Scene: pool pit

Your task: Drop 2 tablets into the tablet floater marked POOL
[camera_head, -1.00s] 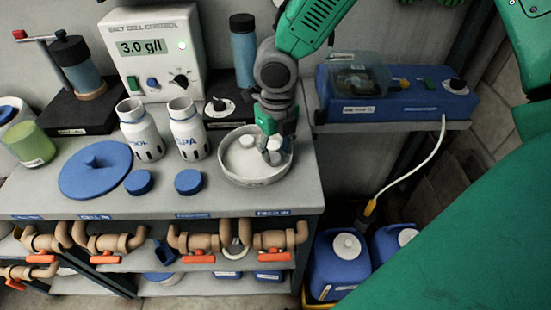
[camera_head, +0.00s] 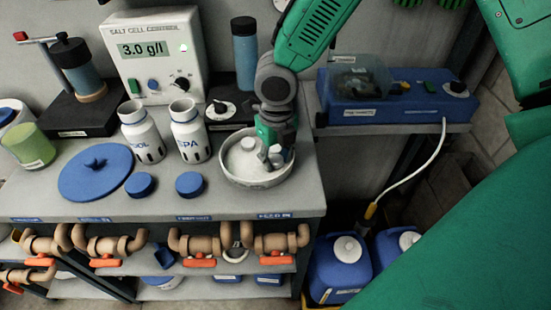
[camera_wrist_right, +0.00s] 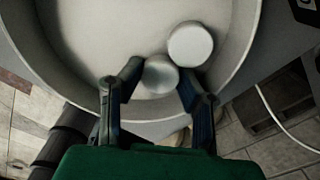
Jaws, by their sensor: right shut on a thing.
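The white tablet floater marked POOL (camera_head: 142,132) stands upright and open-topped on the bench. A similar floater marked SPA (camera_head: 189,132) stands to its right. A round white bowl (camera_head: 232,174) sits at the bench's right end. My right gripper (camera_head: 275,157) reaches down into the bowl. In the right wrist view my right gripper (camera_wrist_right: 156,88) is shut on a white round tablet (camera_wrist_right: 160,74), between its two fingers. Another white tablet (camera_wrist_right: 190,44) lies just beyond it, close to the right finger. My left gripper is not in view.
Two small blue caps (camera_head: 139,184) (camera_head: 190,184) and a large blue lid (camera_head: 95,172) lie before the floaters. The salt cell control box (camera_head: 155,58) and a blue bottle (camera_head: 245,55) stand behind. A green cup (camera_head: 28,145) is at left.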

